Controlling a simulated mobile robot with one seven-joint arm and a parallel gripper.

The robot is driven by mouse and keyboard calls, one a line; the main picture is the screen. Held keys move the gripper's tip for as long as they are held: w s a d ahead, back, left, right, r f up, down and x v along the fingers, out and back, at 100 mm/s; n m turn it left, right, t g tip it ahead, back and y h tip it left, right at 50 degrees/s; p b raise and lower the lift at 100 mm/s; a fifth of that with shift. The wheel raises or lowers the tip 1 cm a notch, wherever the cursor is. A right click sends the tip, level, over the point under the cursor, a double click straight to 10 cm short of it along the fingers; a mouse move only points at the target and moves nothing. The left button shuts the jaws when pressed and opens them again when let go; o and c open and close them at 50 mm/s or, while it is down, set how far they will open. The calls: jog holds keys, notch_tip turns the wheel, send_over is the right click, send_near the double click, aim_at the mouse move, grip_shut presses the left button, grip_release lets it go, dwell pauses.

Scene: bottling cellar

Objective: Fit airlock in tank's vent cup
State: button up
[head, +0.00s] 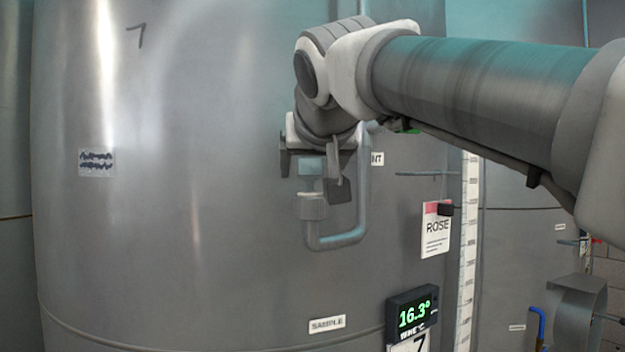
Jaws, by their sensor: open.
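A steel tank (200,230) fills most of the head view. A U-shaped vent pipe (340,240) stands out from its wall, and its left arm ends in an upright grey cup (312,207). A small teal, see-through airlock (311,167) stands upright above the cup, with a paler part below it meeting the cup's top. How deep it sits in the cup cannot be told. My gripper (310,167) points down with its jaws open, one finger on each side of the airlock. The gripper body hides the airlock's top.
A dark square piece (342,190) hangs just right of the airlock. A partly hidden vent label (377,158), a rosé sign (436,229), a level scale (468,240) and a temperature display (413,312) are to the right.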

jog(key=a+v, duration=0.1)
jog(key=v, duration=0.7)
jog(key=s+d+f+g, duration=0.2)
jog(key=s+d+f, duration=0.2)
jog(key=f, duration=0.9)
jog(key=s+d+f+m+g+h, duration=0.1)
jog(key=s+d+f+g, duration=0.2)
jog(key=f, duration=1.1)
jog(key=s+d+f+g, duration=0.2)
jog(key=s+d+f, duration=0.5)
jog(key=f, duration=0.7)
jog(key=shift+s+d+g+h+b, duration=0.2)
jog(key=shift+s+g+h+b, duration=0.1)
jog(key=shift+s+g+b, duration=0.15)
jog(key=shift+f+b, duration=0.5)
jog(key=shift+f, duration=0.05)
jog(key=shift+c, duration=0.2)
